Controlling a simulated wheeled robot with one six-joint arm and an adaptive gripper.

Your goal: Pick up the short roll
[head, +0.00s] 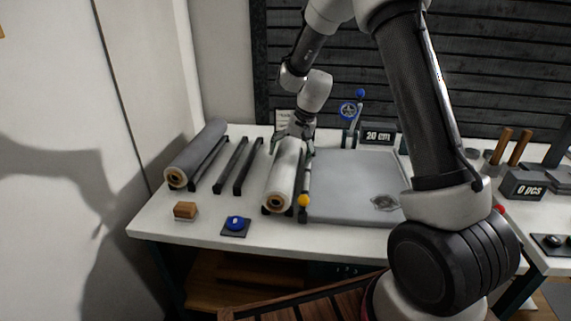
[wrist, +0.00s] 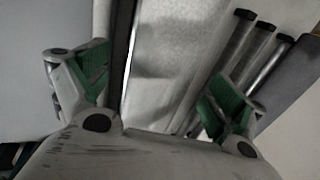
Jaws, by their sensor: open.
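Two rolls lie on dark rails on the white table. The light grey roll (head: 283,178) is in the middle, beside the grey board; the darker grey roll (head: 197,153) is at the left. I cannot tell for sure which one is the short roll. My gripper (head: 295,138) is over the far end of the light grey roll. In the wrist view my gripper (wrist: 155,66) is open, with green-padded fingers apart on either side of the light grey roll (wrist: 172,50). Contact cannot be told. The darker roll (wrist: 298,75) shows at the right edge there.
Empty dark rails (head: 238,165) lie between the rolls. A grey board (head: 350,178) is on the right, with a yellow-knobbed bar (head: 304,200) beside the light roll. A "20 cm" sign (head: 379,136) stands behind.

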